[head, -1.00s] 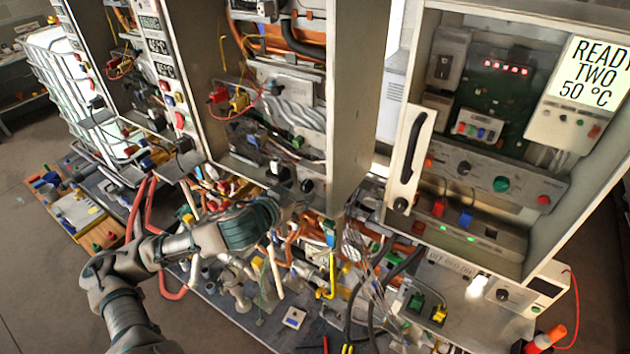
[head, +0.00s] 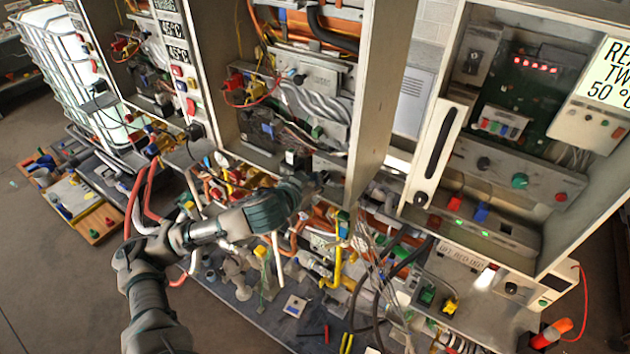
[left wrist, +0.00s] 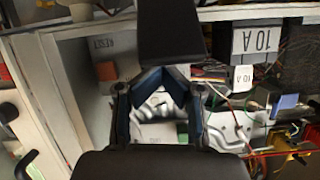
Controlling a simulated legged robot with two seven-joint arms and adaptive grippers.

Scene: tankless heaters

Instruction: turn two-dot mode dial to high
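My left gripper (head: 308,186) is at the lower front of the middle open cabinet, close to a black round knob (head: 321,178) there. In the left wrist view the left gripper (left wrist: 158,105) has its fingers apart, with nothing visibly held between them. Two black round parts (left wrist: 8,112) show at the left edge of that view. In the head view, the right cabinet has a black dial (head: 484,163) and a green knob (head: 520,181). Another black dial (head: 511,288) is on the box below. The dot marks are too small to read. My right gripper is not visible.
The right cabinet's sign (head: 610,75) is cut off at the frame edge. A large side wall (head: 385,100) stands right of the gripper. Pipes and cables crowd the bench (head: 262,325) below.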

